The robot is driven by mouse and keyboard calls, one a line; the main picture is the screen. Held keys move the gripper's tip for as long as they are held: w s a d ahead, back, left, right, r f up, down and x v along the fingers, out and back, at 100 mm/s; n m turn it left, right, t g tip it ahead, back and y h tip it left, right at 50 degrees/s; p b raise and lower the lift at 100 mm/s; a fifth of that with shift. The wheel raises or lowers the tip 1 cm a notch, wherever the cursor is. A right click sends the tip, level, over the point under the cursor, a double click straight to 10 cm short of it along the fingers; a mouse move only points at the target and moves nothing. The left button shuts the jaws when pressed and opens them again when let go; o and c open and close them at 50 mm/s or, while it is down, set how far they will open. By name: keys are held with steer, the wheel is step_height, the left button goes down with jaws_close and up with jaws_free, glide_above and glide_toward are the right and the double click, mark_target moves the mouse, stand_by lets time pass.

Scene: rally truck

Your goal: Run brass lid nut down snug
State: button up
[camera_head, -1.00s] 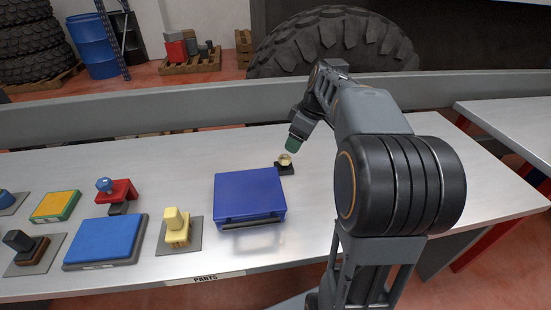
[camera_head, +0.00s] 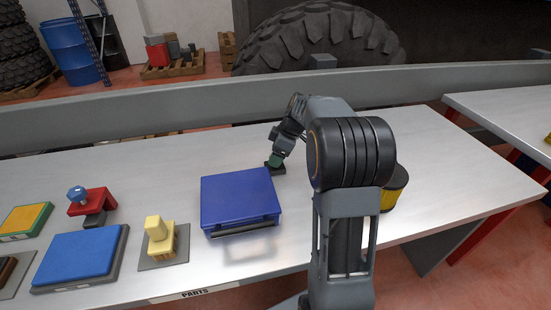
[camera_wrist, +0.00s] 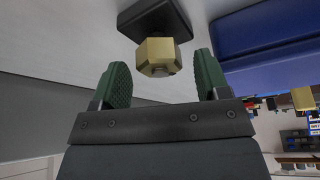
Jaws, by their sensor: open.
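A brass hex nut (camera_wrist: 158,56) sits on a dark block (camera_wrist: 155,18) on the table, seen in the wrist view just beyond my fingertips. My gripper (camera_wrist: 162,85) is open, with a green pad on each side of the line to the nut. The nut shows between the pads but ahead of them, and no contact is visible. In the head view my gripper (camera_head: 276,161) hangs low over the dark block (camera_head: 276,170) and hides the nut. The block stands by the back right corner of the blue case.
The blue case (camera_head: 240,198) lies close on the left of my gripper. Further left are a yellow part (camera_head: 158,235), a blue pad (camera_head: 80,255), a red bracket (camera_head: 95,202) with a blue knob, and a yellow-green block (camera_head: 25,218). A black-and-yellow object (camera_head: 392,187) stands behind my arm.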

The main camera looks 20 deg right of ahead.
steer(key=shift+x, duration=0.85)
steer(key=shift+c, duration=0.2)
steer(key=c, duration=0.9)
